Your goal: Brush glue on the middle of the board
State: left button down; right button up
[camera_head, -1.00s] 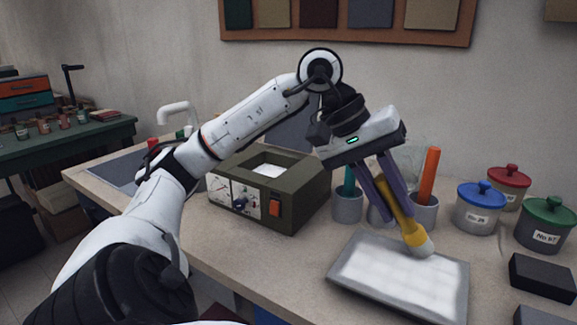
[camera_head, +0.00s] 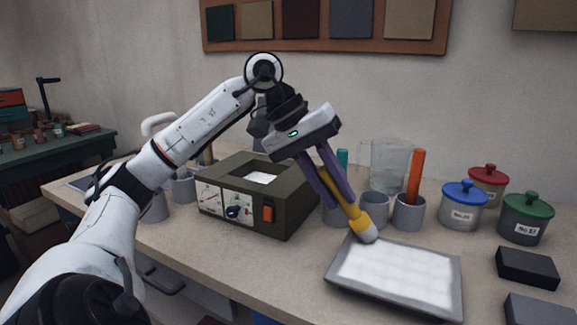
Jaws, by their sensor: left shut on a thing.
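My left gripper (camera_head: 338,190) is shut on a yellow brush (camera_head: 346,208). The brush is tilted, with its pale tip down at the upper left corner of a grey-rimmed tray (camera_head: 462,290) with a white, faintly gridded surface. I cannot tell whether the tip touches it. An olive box (camera_head: 290,208) with dials, an orange switch and a square opening with white inside stands left of the brush. No piece clearly recognisable as the board shows apart from this tray. My right gripper is not in view.
Grey cups stand behind the tray, one with an orange stick (camera_head: 416,172). Lidded pots with blue (camera_head: 465,193), red (camera_head: 488,174) and green (camera_head: 526,204) lids stand at the right. Dark blocks (camera_head: 527,267) lie at the right edge. A clear glass jar (camera_head: 390,163) stands behind the cups.

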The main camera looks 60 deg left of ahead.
aim_at(322, 167)
pick_arm(q)
jog(key=a+r, duration=0.1)
jog(key=s+a+r+p, duration=0.1)
jog(key=shift+s+a+r, duration=0.3)
jog(key=shift+a, duration=0.05)
jog(key=shift+w+d+r+p, duration=0.1)
jog(key=shift+d+r+p, duration=0.05)
jog(key=shift+r+p, duration=1.25)
jog(key=shift+p, duration=0.05)
jog(key=shift+r+p, duration=0.6)
jog(key=shift+r, duration=0.15)
jog(key=shift+r+p, duration=0.5)
jog(key=shift+r, duration=0.1)
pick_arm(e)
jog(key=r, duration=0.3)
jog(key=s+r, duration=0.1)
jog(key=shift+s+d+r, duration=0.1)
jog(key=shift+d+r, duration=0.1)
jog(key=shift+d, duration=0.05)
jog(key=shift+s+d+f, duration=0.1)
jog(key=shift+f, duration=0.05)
